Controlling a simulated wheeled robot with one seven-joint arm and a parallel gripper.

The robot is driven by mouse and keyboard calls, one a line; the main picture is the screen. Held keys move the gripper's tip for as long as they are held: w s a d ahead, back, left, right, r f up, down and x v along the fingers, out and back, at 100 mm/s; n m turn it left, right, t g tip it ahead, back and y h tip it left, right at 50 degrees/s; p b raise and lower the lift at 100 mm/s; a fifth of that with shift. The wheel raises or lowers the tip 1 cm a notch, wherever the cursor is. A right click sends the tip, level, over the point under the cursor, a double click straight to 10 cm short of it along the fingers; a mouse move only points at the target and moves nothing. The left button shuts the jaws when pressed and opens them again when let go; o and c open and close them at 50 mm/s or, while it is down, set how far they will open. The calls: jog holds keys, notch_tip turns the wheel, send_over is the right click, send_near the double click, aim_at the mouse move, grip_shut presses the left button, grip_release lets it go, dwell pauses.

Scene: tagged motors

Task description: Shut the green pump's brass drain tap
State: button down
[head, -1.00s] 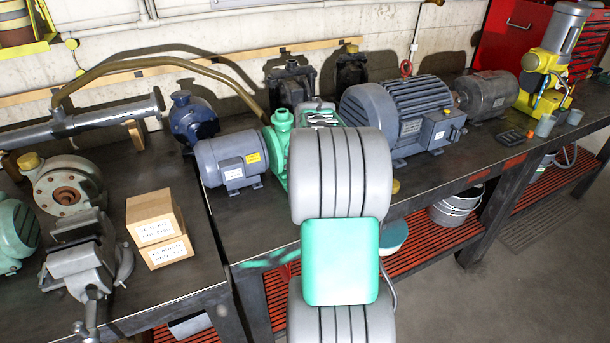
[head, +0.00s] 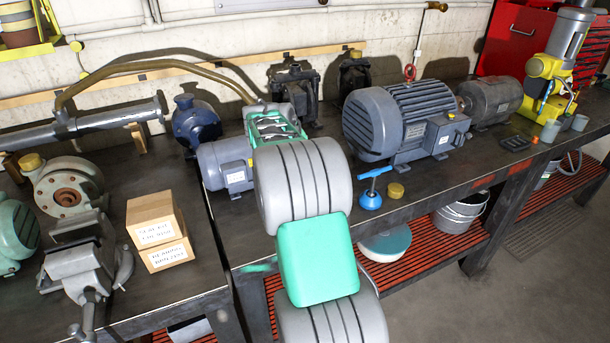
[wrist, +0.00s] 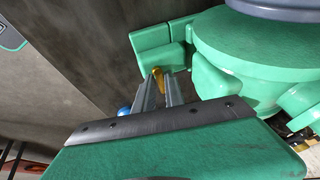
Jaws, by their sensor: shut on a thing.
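The green pump (wrist: 250,50) fills the upper right of the wrist view. Its small brass drain tap (wrist: 158,75) shows at the tips of my gripper (wrist: 160,88), low beside the green body. The two grey fingers are shut on the tap, and they hide part of it. I cannot tell the tap's exact angle. In the head view my own arm covers the pump, the tap and the fingertips.
A blue motor (head: 225,168) stands left of my arm and a large grey motor (head: 400,118) right of it. A blue T-handled thing (head: 371,198) and a brass cap (head: 396,190) lie near the bench's front edge. Cardboard boxes (head: 158,230) stand at left.

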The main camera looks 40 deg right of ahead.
jog(key=shift+w+r+m, duration=0.1)
jog(key=shift+r+m, duration=0.05)
jog(key=shift+m, duration=0.25)
jog(key=c, duration=1.5)
grip_release()
jog(key=shift+o, duration=0.2)
jog(key=v, duration=0.7)
jog(key=shift+a+r, duration=0.15)
jog(key=shift+r, duration=0.15)
